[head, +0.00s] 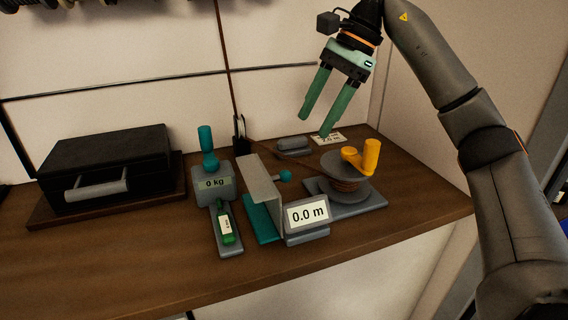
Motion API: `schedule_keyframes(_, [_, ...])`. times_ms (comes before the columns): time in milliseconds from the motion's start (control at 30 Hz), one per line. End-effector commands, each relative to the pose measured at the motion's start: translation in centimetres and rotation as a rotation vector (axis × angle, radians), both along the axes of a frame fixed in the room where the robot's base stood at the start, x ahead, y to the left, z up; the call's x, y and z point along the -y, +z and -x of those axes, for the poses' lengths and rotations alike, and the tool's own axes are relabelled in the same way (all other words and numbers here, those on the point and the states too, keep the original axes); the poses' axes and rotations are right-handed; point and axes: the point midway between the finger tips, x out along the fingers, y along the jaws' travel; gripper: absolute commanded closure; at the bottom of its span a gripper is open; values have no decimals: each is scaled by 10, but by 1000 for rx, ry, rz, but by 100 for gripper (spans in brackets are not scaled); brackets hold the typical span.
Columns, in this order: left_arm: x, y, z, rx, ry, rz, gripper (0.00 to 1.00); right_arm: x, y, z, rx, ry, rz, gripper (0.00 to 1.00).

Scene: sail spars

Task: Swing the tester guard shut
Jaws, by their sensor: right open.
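The tester (213,185) is a grey unit on the wooden bench, with a display reading 0 kg and a teal knob (207,140) on top. A green piece with a white label (226,224) lies on its front rail. The tester guard seems to be the pale upright panel (259,180) just right of the tester, beside a teal plate (262,225). It stands open, apart from the tester's front rail. My right gripper (316,122) is open and empty, above the back right of the bench, up and right of the guard. My left gripper is out of view.
A grey reel (346,180) with a yellow crank (368,157) stands right of the guard. A display reading 0.0 m (308,214) stands in front of it. A black case (108,160) fills the left. The bench front left is clear.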

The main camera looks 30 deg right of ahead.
Motion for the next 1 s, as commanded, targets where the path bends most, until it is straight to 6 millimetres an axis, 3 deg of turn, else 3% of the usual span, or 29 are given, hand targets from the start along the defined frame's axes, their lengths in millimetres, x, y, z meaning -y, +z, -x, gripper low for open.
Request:
schedule_keyframes(67, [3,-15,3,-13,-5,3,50,-6,-19,-2,-3,3,-2,39])
schedule_keyframes(200, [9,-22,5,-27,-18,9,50,-16,-44,-7,-4,2,-1,39])
schedule_keyframes(500, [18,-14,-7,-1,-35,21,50,-37,-90,-17,-2,1,-1,39])
schedule_keyframes(700, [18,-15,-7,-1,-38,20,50,-43,-103,-20,-1,1,-2,39])
schedule_keyframes(1000, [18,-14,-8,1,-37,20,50,-44,-104,-21,0,1,-3,39])
